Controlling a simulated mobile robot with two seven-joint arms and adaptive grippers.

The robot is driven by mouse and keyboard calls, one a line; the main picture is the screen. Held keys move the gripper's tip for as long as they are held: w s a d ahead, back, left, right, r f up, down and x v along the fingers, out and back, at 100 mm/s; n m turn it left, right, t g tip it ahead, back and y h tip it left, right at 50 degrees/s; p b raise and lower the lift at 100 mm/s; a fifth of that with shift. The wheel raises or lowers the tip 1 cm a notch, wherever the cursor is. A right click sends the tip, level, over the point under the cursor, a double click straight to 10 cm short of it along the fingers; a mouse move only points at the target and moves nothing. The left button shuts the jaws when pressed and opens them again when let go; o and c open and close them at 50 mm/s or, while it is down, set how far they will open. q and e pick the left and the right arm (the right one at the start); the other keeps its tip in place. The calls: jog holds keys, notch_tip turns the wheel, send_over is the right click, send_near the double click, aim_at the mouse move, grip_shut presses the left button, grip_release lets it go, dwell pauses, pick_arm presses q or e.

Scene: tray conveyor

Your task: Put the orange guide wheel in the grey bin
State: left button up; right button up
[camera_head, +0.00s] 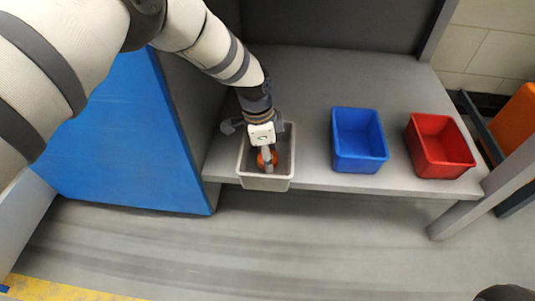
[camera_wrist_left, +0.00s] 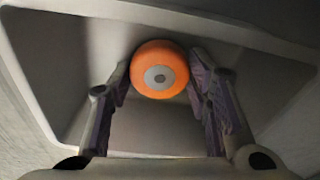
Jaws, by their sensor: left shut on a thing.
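The orange guide wheel (camera_wrist_left: 160,70) is between the fingertips of my left gripper (camera_wrist_left: 160,85), which is shut on it. The wheel has a grey hub facing the wrist camera. In the head view the wheel (camera_head: 267,157) shows just below my left gripper (camera_head: 266,152), partly covered by it. The grey bin (camera_head: 264,184) stands at the shelf's front edge, and the gripper and wheel are over or within its opening. The wrist view shows the bin's walls (camera_wrist_left: 45,60) around the wheel. I cannot tell whether the wheel touches the bin floor.
A blue bin (camera_head: 360,163) and a red bin (camera_head: 440,172) stand on the grey shelf (camera_head: 308,175) to the right, both empty. A blue panel (camera_head: 130,140) stands to the left. A shelf post (camera_head: 485,190) is at the right. The floor in front is clear.

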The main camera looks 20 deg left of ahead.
pick_arm(q)
jog(key=shift+f, duration=0.15)
jog(key=o, duration=1.2)
jog(key=shift+c, duration=0.2)
jog(key=r+p, duration=0.1)
jog(key=r, duration=0.1)
jog(key=r+p, duration=0.1)
jog(key=r, duration=0.2)
jog(key=r+p, duration=0.1)
jog(key=r, duration=0.2)
jog(key=shift+s+a, duration=0.2)
jog(key=shift+a, duration=0.2)
jog(key=shift+f, duration=0.1)
pick_arm(e)
jog(key=shift+w+a+r+t, duration=0.1)
jog(key=shift+w+r+t, duration=0.2)
jog(key=shift+w+r, duration=0.5)
jog(key=shift+s+r, duration=0.1)
jog(key=shift+s, duration=0.05)
